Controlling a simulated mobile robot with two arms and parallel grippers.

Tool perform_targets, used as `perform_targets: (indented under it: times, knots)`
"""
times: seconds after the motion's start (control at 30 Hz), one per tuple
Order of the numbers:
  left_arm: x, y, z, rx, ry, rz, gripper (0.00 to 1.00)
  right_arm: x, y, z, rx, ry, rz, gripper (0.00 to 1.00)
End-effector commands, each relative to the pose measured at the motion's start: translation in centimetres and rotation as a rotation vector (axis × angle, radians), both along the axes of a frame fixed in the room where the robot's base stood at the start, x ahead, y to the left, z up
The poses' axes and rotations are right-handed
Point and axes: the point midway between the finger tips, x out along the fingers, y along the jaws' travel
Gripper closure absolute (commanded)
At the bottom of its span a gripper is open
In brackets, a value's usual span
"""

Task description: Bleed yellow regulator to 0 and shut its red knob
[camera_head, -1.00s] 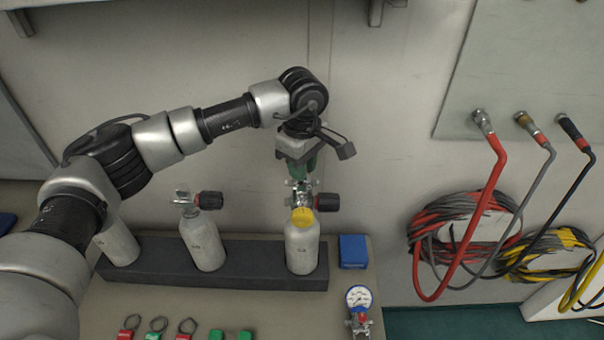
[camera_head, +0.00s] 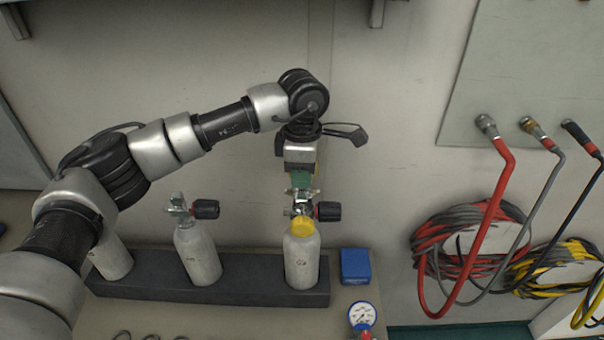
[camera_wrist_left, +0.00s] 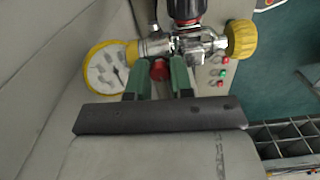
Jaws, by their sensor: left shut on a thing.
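The yellow regulator shows in the left wrist view, with a yellow-rimmed gauge (camera_wrist_left: 105,68), a metal body and a yellow round end (camera_wrist_left: 240,38). Its red knob (camera_wrist_left: 160,69) sits between the green fingers of my left gripper (camera_wrist_left: 158,82), which is shut on it. The gauge reading is too small to tell. In the head view my left gripper (camera_head: 302,183) points down over the right-hand cylinder (camera_head: 301,262), which has a yellow collar (camera_head: 302,228). The regulator is mostly hidden there. My right gripper is not in view.
A black-handled valve (camera_head: 328,211) sticks out right of the gripper. Another valved cylinder (camera_head: 200,256) stands left in the dark rack (camera_head: 245,291). A blue box (camera_head: 355,265) and a blue-rimmed gauge (camera_head: 362,315) lie right. Hoses (camera_head: 485,220) hang on the right wall.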

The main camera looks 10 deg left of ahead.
Motion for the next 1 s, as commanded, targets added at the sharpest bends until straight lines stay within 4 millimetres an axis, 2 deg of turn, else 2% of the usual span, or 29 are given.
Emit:
perform_targets:
  times: [0.37,0.4,0.53,0.57,0.87,1.0]
  knots:
    - [0.0,0.0,0.1,-0.002,-0.002,0.003,1.00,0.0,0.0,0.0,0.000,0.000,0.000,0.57]
    - [0.0,0.0,0.1,-0.002,-0.002,0.003,0.74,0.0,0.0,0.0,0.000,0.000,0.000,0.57]
    - [0.0,0.0,0.1,-0.001,-0.002,0.003,0.54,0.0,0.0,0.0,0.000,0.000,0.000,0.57]
    - [0.0,0.0,0.1,-0.001,-0.002,0.003,0.52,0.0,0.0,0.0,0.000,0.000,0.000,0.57]
    - [0.0,0.0,0.3,-0.001,-0.002,0.003,0.52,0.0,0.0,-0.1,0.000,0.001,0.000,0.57]
    - [0.1,0.0,1.9,0.000,-0.005,0.003,0.52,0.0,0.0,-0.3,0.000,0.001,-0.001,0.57]
